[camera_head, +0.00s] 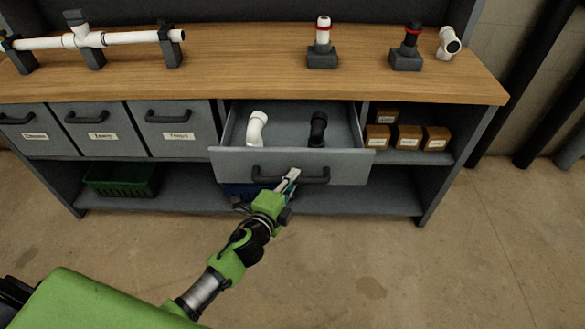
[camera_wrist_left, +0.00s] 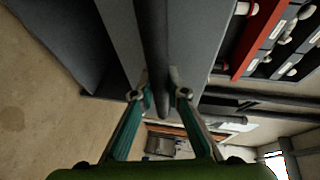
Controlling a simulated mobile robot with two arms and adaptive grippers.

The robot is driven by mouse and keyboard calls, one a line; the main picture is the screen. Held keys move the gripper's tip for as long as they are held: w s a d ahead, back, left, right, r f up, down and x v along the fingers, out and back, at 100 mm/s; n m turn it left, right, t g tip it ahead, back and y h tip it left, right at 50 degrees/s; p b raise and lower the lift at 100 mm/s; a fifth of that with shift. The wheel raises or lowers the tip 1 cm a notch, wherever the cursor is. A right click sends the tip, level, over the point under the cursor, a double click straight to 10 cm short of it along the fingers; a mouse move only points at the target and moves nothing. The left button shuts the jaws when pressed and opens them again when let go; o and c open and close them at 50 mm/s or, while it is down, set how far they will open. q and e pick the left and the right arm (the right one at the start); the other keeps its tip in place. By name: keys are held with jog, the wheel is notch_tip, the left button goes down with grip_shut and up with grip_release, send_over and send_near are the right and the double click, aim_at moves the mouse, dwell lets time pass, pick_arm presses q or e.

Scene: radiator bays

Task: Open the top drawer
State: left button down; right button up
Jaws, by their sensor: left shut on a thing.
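The top drawer (camera_head: 232,166) is a wide grey drawer under the wooden worktop, and it stands pulled out with its inside showing. A white pipe elbow (camera_head: 256,128) and a black pipe elbow (camera_head: 318,129) are in it. Its front has a dark bar handle (camera_head: 318,180). My left gripper (camera_head: 291,177) is shut on this handle, right of its middle. In the left wrist view the two fingertips (camera_wrist_left: 160,93) sit on either side of the dark bar (camera_wrist_left: 152,45). My right gripper is not in view.
The wooden worktop (camera_head: 230,60) holds a white pipe assembly (camera_head: 85,39) and two upright fittings. Three labelled drawers are shut at the left. Small brown boxes (camera_head: 408,138) sit on the right shelf. A green crate (camera_head: 122,179) is below. The floor in front is clear.

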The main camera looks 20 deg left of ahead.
pick_arm(q)
jog(key=shift+s+d, duration=0.2)
jog(key=shift+s, duration=0.45)
jog(key=shift+s+d, duration=0.15)
jog(key=shift+s, duration=0.45)
jog(key=c, duration=2)
grip_release()
jog(key=shift+o, duration=0.2)
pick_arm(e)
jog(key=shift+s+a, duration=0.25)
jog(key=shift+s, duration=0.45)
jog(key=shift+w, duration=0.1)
pick_arm(q)
jog(key=v, duration=1.2)
jog(key=shift+f, duration=0.15)
